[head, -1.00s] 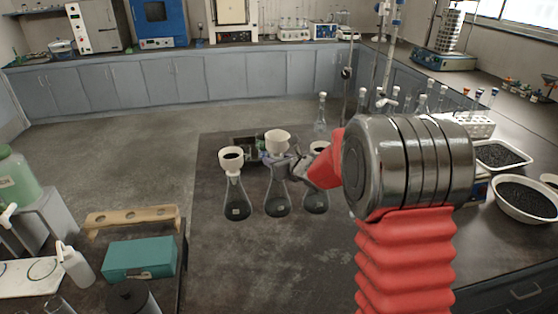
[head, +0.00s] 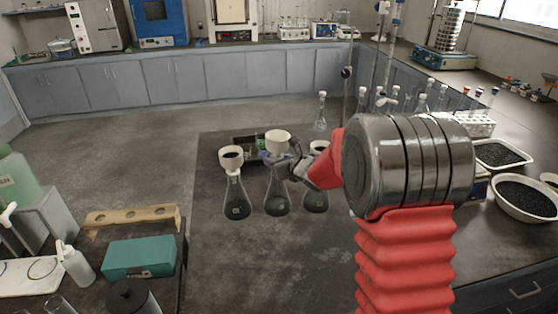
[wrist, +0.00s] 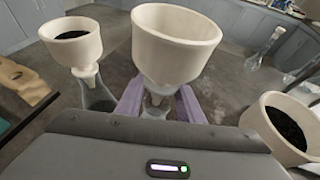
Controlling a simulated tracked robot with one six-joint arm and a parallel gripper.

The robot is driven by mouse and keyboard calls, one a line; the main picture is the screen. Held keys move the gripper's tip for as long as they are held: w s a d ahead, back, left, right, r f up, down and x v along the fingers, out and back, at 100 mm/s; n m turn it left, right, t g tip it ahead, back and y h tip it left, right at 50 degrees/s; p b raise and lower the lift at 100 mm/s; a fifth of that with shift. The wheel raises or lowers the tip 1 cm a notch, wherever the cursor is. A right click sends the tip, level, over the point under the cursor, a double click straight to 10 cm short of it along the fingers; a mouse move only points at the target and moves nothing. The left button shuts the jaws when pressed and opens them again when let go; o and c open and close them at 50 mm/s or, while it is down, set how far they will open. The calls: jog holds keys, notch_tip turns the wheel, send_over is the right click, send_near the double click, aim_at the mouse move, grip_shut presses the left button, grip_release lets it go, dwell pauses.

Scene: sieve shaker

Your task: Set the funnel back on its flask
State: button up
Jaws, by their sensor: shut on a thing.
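My gripper (wrist: 158,100) is shut on the white middle funnel (wrist: 172,45), with its purple fingers on either side below the cup. In the head view the funnel (head: 278,141) is above the middle flask (head: 277,194), a conical glass flask with dark contents. The flask's neck also shows between the fingers in the wrist view. I cannot tell whether the funnel's stem is inside the neck. The left flask (head: 236,200) carries a funnel (head: 231,158) with dark material in it. The right flask (head: 315,199) carries a similar funnel (wrist: 285,130), partly hidden by my arm in the head view.
A clear volumetric flask (head: 320,112) stands behind the row. A wooden rack (head: 131,217) and a teal box (head: 139,257) are at the left. Bowls of dark grains (head: 525,199) are at the right. The bench in front of the flasks is clear.

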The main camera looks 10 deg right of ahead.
jog(key=shift+f, duration=2.35)
dwell(2.2)
jog(key=o, duration=1.2)
jog(key=shift+s, duration=0.1)
jog(key=v, duration=0.7)
jog(key=shift+s+r, duration=0.15)
jog(key=shift+s, duration=0.25)
dwell(0.6)
dwell(0.4)
